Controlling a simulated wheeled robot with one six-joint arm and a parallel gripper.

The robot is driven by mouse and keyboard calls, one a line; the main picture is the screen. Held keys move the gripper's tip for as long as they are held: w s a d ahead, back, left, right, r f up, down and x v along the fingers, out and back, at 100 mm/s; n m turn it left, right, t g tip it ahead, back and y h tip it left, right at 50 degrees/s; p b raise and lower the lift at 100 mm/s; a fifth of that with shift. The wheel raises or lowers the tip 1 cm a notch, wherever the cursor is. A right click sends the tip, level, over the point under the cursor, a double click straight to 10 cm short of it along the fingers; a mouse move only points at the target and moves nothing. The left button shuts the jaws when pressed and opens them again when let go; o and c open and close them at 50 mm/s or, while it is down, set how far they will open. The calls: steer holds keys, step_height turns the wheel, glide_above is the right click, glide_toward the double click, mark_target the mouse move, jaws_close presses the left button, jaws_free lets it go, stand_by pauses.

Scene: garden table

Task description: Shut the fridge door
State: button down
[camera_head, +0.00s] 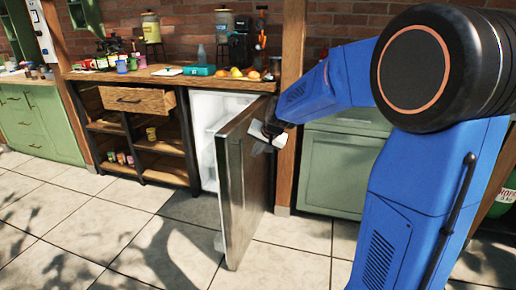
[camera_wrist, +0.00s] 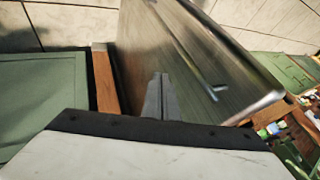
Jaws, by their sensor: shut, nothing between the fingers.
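The fridge (camera_head: 207,115) is under the wooden counter, and its white inside shows. Its dark metallic door (camera_head: 236,190) stands wide open, swung out over the tiled floor. My gripper (camera_head: 268,137) is at the right, outer side of the door, near its top. In the wrist view the shut, empty fingers (camera_wrist: 160,97) point at the brushed metal face of the door (camera_wrist: 175,45), close to it. I cannot tell whether they touch it. A bar handle (camera_wrist: 215,86) shows on that face, right of the fingers.
A wooden drawer (camera_head: 142,101) is pulled out left of the fridge, above open shelves. Green cabinets (camera_head: 340,170) stand to the right, behind my arm. A wooden post (camera_head: 290,100) is beside the fridge. The tiled floor (camera_head: 130,225) in front is clear.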

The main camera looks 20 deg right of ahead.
steer(key=w+a+f, duration=0.3)
steer(key=w, duration=0.2)
steer(key=shift+a+f, duration=0.2)
steer(key=shift+a, duration=0.1)
steer(key=shift+a, duration=0.1)
